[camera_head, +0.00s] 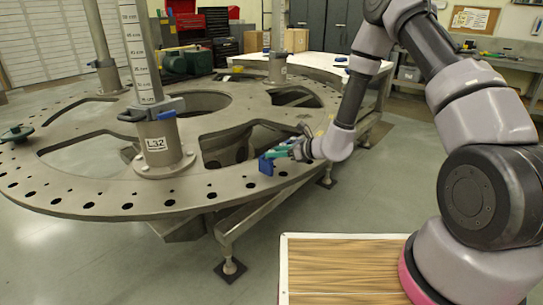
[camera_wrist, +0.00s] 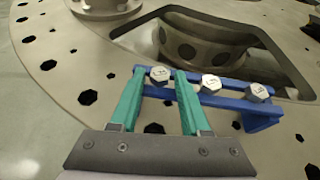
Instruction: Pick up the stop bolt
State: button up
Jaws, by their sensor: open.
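Three silver hex-headed bolts stand in a row in a blue rack (camera_wrist: 225,103) on the turret plate: a left bolt (camera_wrist: 160,74), a middle bolt (camera_wrist: 211,84) and a right bolt (camera_wrist: 258,92). Their heads bear small dark marks that I cannot read, so I cannot tell which is the stop bolt. My gripper (camera_wrist: 159,82) has green fingers, open and empty, with the left bolt's head between or just beyond the tips. In the head view my gripper (camera_head: 281,151) is at the blue rack (camera_head: 266,165), near the plate's edge; the bolts are not clear there.
The round metal turret plate (camera_head: 100,200) has bolt holes and large cut-outs; one cut-out (camera_wrist: 255,60) lies just beyond the rack. A post marked L32 (camera_head: 157,145) stands left of my gripper. A wood-topped surface (camera_head: 340,270) is at the front.

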grip_shut()
dwell(1.3)
